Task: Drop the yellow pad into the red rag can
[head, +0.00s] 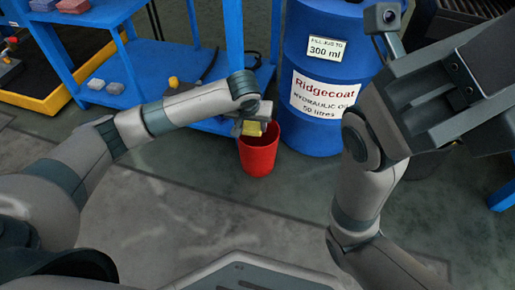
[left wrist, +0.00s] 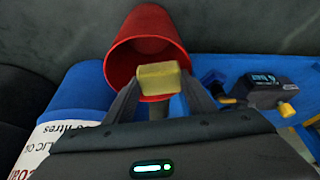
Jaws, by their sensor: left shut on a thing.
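My left gripper (head: 254,122) is shut on the yellow pad (head: 252,129). It holds the pad over the mouth of the red rag can (head: 259,155), which stands upright on the floor in front of the blue drum. In the left wrist view the pad (left wrist: 159,79) sits between the two fingertips (left wrist: 157,84), with the open mouth of the can (left wrist: 142,28) behind it. The pad covers part of the can's rim there. My right arm fills the right of the head view; its gripper (head: 425,95) is raised, and its fingertips cannot be made out.
A blue drum (head: 315,120) with white labels stands just right of the can. A blue shelf unit (head: 110,25) with grey and pink blocks stands behind, and a yellow-edged tray (head: 55,98) lies at left. The floor in front (head: 190,215) is clear.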

